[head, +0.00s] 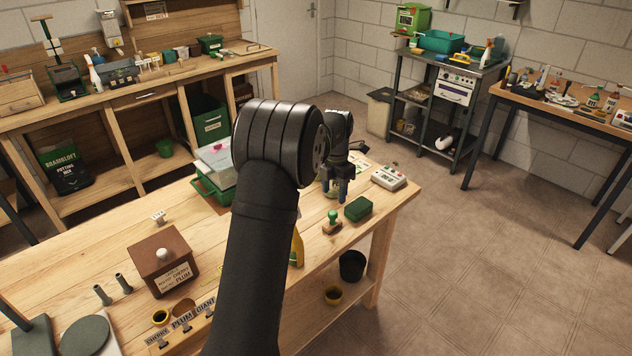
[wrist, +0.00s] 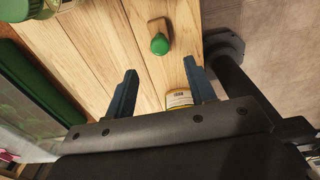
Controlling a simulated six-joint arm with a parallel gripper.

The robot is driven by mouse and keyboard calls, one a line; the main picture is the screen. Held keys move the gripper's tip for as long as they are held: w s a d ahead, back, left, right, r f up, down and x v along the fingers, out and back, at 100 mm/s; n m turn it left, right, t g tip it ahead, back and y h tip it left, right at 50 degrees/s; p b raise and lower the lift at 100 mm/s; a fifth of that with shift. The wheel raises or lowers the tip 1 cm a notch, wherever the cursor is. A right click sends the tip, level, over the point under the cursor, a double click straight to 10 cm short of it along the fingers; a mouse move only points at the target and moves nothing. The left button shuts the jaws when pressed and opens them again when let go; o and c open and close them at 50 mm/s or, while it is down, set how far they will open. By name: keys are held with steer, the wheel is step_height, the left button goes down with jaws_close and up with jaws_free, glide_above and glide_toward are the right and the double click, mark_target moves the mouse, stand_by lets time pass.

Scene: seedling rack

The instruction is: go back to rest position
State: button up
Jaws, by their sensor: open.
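My gripper (head: 338,190) is above the right part of the wooden bench (head: 215,285). In the wrist view my gripper (wrist: 158,88) shows two blue-grey fingers spread apart, with nothing held between them. Below and beyond the fingers stands a small stamp with a green knob (wrist: 159,44) on a wooden base; in the head view the stamp (head: 333,222) is just below the gripper. A jar with a yellow-edged label (wrist: 179,98) shows partly near the right finger in the wrist view, its lower part hidden by the gripper body.
A green-based tray with a clear lid (head: 210,185) stands left of my arm. A brown box with a white knob (head: 160,265) is at front left. My arm hides the bench middle.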

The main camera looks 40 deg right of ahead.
mark_target(333, 212)
step_height(333, 212, down, 13)
steer(key=shift+r, duration=0.2)
step_height(333, 212, up, 3)
steer(key=shift+f, duration=0.2)
steer(key=shift+r, duration=0.65)
